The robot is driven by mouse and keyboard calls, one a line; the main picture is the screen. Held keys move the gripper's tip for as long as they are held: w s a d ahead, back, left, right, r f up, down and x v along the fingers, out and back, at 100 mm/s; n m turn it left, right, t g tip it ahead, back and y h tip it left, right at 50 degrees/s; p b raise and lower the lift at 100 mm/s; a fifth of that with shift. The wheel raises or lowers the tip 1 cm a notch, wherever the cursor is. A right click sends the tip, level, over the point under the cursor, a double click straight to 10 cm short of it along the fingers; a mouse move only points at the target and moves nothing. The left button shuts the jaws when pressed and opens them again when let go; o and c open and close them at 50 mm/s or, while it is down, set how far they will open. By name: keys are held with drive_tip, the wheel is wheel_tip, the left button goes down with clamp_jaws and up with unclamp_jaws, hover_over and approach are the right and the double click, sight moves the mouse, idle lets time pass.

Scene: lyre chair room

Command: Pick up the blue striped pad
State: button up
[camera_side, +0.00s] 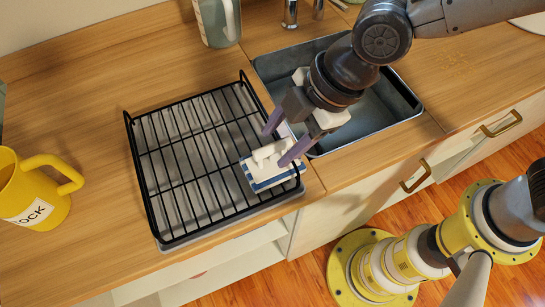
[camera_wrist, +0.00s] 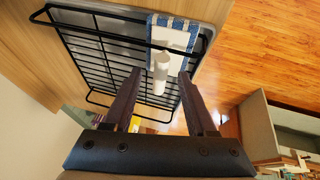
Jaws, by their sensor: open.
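The blue striped pad (camera_side: 272,175) is a white block with a blue-striped edge and a white handle on top. It lies on the black wire rack, near its front right corner. In the wrist view the pad (camera_wrist: 183,37) shows at the top, with its handle (camera_wrist: 161,68) pointing toward me. My gripper (camera_side: 276,146) is open, with its two purple-grey fingers on either side of the handle as seen from the side camera. In the wrist view the fingers (camera_wrist: 160,75) also stand apart with the handle between them. I cannot tell whether they touch it.
The black wire rack (camera_side: 180,140) stands on a grey tray with raised rims around it. A metal sink (camera_side: 400,95) lies to the right. Bare counter (camera_side: 60,100) lies left of the rack.

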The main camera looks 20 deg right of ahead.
sight(273, 157)
drive_tip(key=shift+x, duration=1.2)
clamp_jaws()
